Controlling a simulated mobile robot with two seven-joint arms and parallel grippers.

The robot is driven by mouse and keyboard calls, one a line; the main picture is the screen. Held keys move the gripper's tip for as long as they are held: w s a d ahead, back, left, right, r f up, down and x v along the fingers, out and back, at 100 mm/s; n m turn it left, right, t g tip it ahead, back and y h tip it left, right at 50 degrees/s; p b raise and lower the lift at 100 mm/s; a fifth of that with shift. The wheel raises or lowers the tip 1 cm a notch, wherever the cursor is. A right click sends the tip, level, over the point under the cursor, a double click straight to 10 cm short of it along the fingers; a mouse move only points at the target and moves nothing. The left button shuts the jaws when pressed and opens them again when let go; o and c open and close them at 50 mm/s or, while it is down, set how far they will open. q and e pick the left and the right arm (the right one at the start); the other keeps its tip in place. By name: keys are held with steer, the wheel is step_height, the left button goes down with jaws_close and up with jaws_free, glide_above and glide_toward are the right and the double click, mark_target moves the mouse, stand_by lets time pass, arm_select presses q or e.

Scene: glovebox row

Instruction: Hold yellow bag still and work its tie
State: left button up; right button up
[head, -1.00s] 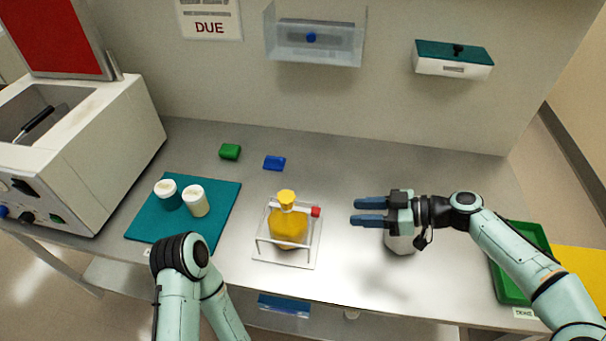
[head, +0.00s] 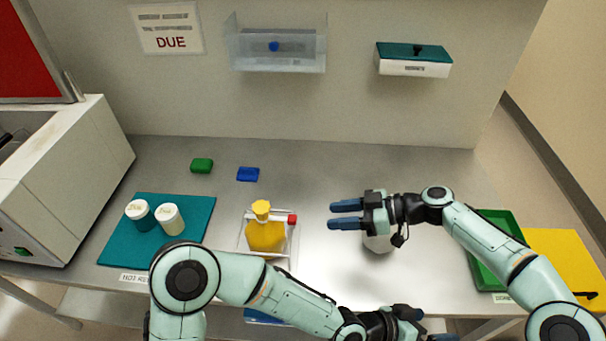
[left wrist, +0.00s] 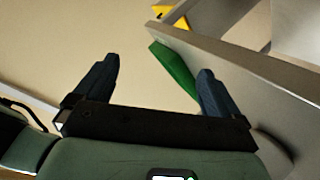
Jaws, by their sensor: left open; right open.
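The yellow bag (head: 265,236) stands upright in a clear-walled white frame holder (head: 243,250) on the bench. Its gathered neck and top (head: 261,208) stick up, with a red piece (head: 292,219) beside the neck at the right; I cannot tell whether this is the tie. My right gripper (head: 346,216) is open and empty, to the right of the bag with its fingers pointing left towards it. My left gripper (head: 428,326) is at the bottom edge, right of and nearer than the bag; in the left wrist view (left wrist: 155,85) its fingers are apart and empty.
A teal mat (head: 119,235) with two white-lidded jars (head: 171,219) lies at left. Green (head: 202,166) and blue (head: 248,174) blocks lie behind. A white round object (head: 378,243) sits under my right gripper. A green tray (head: 482,262) is at right.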

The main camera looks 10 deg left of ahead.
arm_select(q)
steer(key=w+a+r+m+y, duration=0.4)
steer(key=w+a+r, duration=0.3)
steer(key=a+r, duration=0.15)
step_height(320, 180, up, 11)
steer(key=n+g+y, duration=0.1)
steer(key=g+y, duration=0.2)
steer(key=y, duration=0.5)
glide_above(263, 218)
steer(key=w, duration=0.1)
steer(key=shift+w+d+f, duration=0.1)
steer(key=shift+d+f, duration=0.1)
steer(key=shift+d, duration=0.25)
steer(key=shift+w+a+r+n+y, duration=0.1)
steer(key=shift+a+r+n+y, duration=0.15)
steer(key=shift+a+n+y, duration=0.4)
step_height(263, 218, down, 13)
steer(key=shift+f, duration=0.15)
steer(key=shift+c, duration=0.3)
steer(key=c, duration=1.4)
